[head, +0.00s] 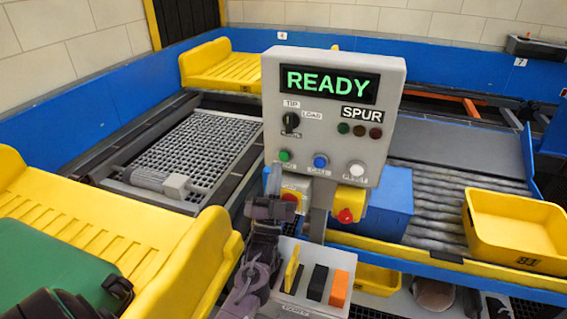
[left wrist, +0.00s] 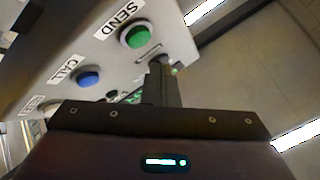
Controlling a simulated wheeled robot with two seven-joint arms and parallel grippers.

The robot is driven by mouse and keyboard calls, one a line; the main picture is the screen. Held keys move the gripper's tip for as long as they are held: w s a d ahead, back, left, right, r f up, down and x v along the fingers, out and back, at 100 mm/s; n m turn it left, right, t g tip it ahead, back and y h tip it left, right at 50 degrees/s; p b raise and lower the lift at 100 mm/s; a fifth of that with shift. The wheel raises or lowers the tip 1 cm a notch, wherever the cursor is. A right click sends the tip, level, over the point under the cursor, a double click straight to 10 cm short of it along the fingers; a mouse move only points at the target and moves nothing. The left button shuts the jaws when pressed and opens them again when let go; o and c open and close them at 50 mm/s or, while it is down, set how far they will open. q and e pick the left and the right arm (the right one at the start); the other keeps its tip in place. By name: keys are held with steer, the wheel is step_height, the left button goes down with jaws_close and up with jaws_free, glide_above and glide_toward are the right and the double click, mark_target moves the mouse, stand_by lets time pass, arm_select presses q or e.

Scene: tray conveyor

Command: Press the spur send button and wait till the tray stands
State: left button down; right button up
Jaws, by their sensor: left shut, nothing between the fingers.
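The grey spur panel (head: 330,115) has a lit display (head: 328,83) reading READY in green. Its green button (head: 285,155) is labelled SEND in the left wrist view (left wrist: 135,36). My left gripper (head: 272,178) is shut and empty, just below and left of that button in the head view. In the left wrist view its fingertips (left wrist: 164,68) appear beside the button; I cannot tell the exact distance. A yellow tray (head: 515,232) sits on the rollers at the right. My right gripper is not in view.
Blue (head: 320,161) and white (head: 356,169) buttons sit right of the green one. A selector knob (head: 291,122) is above them. A yellow cradle (head: 120,235) stands at the left.

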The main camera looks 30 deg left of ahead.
arm_select(q)
steer(key=shift+w+a, duration=0.2)
steer(key=shift+w, duration=0.6)
steer(key=shift+b, duration=0.4)
stand_by(1.1)
steer(key=shift+w+a, duration=0.1)
steer(key=shift+w, duration=0.3)
steer(key=shift+w+a+b, duration=0.1)
steer(key=shift+w+b, duration=0.35)
steer(key=shift+b, duration=0.1)
stand_by(0.6)
steer(key=shift+s+r, duration=0.1)
steer(key=shift+s+d+p, duration=0.2)
steer(key=shift+s+p, duration=0.25)
steer(key=shift+s, duration=0.35)
